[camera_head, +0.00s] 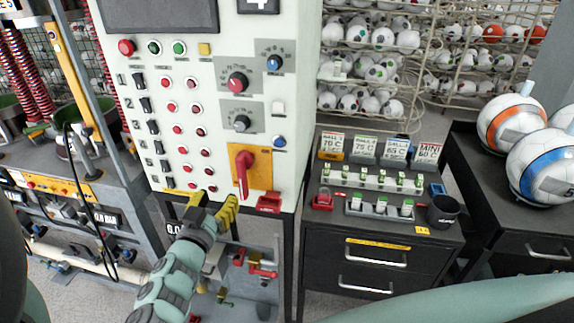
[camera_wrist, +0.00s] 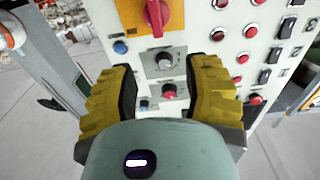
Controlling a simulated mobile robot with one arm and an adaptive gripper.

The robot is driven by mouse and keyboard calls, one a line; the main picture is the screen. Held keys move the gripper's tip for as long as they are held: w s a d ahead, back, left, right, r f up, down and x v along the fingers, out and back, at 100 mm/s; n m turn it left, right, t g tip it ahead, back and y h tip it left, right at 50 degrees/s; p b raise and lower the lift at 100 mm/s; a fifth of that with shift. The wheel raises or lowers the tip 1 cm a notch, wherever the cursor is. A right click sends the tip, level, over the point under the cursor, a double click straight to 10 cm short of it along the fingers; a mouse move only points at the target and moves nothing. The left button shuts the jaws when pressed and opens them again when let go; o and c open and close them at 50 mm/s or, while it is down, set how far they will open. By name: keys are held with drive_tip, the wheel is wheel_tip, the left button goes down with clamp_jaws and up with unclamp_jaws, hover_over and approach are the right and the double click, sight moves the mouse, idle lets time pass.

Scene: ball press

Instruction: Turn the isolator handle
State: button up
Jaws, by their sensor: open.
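The isolator handle (camera_head: 243,174) is a red lever on a yellow plate (camera_head: 262,166) at the lower right of the pale control panel (camera_head: 215,70). It points about straight down. In the wrist view the red handle (camera_wrist: 157,14) shows at the top edge, partly cut off, on its yellow plate (camera_wrist: 176,18). My gripper (camera_head: 213,203) has yellow fingers, spread open and empty, at the panel's lower edge. It is below and left of the handle in the head view and not touching it. In the wrist view my gripper's fingertips (camera_wrist: 161,72) frame the knobs, with the handle beyond them.
The panel carries knobs (camera_head: 237,82), several buttons and black switches. A red padlock (camera_head: 269,203) sits right of the handle at the panel's lower edge. A press machine (camera_head: 60,140) stands left.

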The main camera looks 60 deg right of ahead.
sight(239, 172)
drive_tip(key=b+x, duration=0.1)
drive_tip(key=x, duration=0.4)
drive_tip(key=f+b+x, duration=0.1)
drive_tip(key=x, duration=0.4)
drive_tip(key=f+b+x, duration=0.1)
drive_tip(key=x, duration=0.4)
drive_tip(key=shift+d+f, duration=0.2)
drive_tip(key=shift+w+d+r, duration=0.1)
drive_tip(key=shift+w+d, duration=0.1)
drive_tip(key=shift+d, duration=0.25)
drive_tip(key=shift+o, duration=0.4)
drive_tip(key=shift+a, duration=0.1)
clamp_jaws()
